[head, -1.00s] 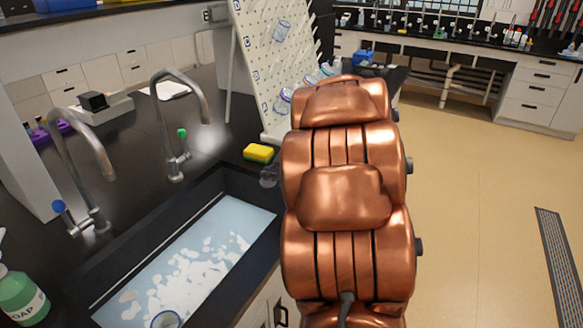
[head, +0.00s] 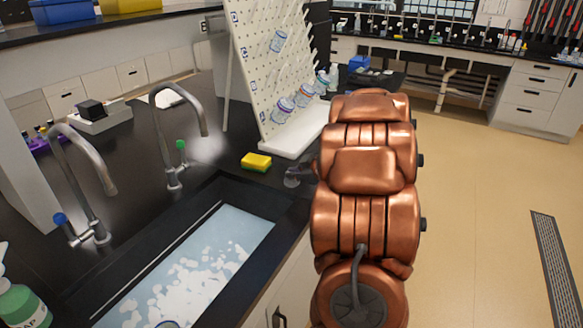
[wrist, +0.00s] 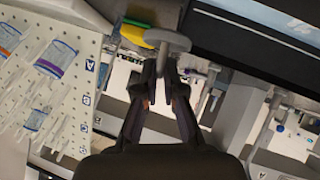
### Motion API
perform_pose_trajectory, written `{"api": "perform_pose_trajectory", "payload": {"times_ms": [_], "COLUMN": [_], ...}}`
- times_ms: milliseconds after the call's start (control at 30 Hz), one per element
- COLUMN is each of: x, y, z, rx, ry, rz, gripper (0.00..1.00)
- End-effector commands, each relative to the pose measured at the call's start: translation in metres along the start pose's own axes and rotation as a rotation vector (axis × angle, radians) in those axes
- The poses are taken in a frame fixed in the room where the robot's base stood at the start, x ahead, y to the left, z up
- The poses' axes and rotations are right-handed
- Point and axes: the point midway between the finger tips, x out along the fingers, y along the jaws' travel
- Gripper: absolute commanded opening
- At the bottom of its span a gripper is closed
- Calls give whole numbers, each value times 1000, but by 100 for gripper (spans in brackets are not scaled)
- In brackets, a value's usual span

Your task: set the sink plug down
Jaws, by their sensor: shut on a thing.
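The sink plug is a grey disc with a short stem. In the wrist view the plug (wrist: 168,40) sits between the fingertips of my gripper (wrist: 164,68), which is shut on its stem. In the head view the plug (head: 292,178) shows at the end of my gripper (head: 304,172), over the black counter (head: 228,175) near the sink's far right corner. I cannot tell whether it touches the counter. My arm hides part of the gripper.
A yellow-green sponge (head: 256,161) lies just left of the plug. The sink (head: 215,245) holds foamy water. A white peg rack (head: 275,90) with bottles stands behind. Two taps (head: 180,125) rise at the left. A soap bottle (head: 22,300) stands front left.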

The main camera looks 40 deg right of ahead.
Motion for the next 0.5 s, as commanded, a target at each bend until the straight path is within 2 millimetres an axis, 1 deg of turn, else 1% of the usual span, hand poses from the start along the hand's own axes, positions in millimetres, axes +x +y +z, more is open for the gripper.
{"api": "perform_pose_trajectory", "payload": {"times_ms": [200,500], "x": [22,48], "y": [24,51], "z": [-3,-4], "rx": [1,1], "ry": [2,2], "rz": [0,-1], "gripper": [0,0]}}
